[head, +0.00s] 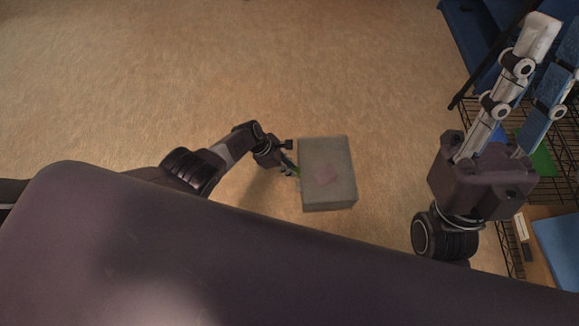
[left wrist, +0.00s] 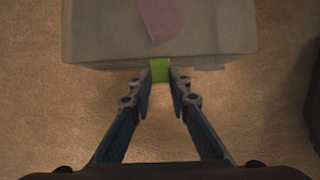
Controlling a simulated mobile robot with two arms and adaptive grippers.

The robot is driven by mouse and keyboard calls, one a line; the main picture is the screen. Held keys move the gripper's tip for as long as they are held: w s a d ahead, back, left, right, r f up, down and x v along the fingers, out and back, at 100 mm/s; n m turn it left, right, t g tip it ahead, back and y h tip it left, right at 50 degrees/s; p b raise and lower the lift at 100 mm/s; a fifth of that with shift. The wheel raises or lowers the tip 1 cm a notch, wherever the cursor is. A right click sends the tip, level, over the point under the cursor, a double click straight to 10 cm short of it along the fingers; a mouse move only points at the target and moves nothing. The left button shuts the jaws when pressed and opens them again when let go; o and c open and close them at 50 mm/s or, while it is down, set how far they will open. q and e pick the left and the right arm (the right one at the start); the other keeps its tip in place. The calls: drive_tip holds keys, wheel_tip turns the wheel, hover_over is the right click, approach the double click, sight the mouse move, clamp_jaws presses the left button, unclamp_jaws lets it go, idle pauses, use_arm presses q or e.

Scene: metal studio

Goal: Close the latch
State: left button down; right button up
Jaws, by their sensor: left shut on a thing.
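A grey box (head: 327,172) with a faded pink patch on top stands on the floor in the middle of the head view. In the left wrist view the box (left wrist: 100,38) fills the top. A small bright green latch (left wrist: 160,69) sits on its near side; in the head view it is a thin green sliver at the box's left side. My left gripper (head: 287,168) is at that side, and in the left wrist view its fingers (left wrist: 160,82) are shut on the green latch. My right gripper (head: 542,70) is raised at the right, fingers apart, empty, away from the box.
A black wire rack (head: 563,150) with blue and green items stands at the right edge, close to my right arm. The tan floor (head: 200,70) is clear behind and left of the box.

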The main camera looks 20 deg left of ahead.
use_arm(q)
drive_tip(key=c, duration=1.8)
unclamp_jaws()
drive_tip(key=v, duration=1.2)
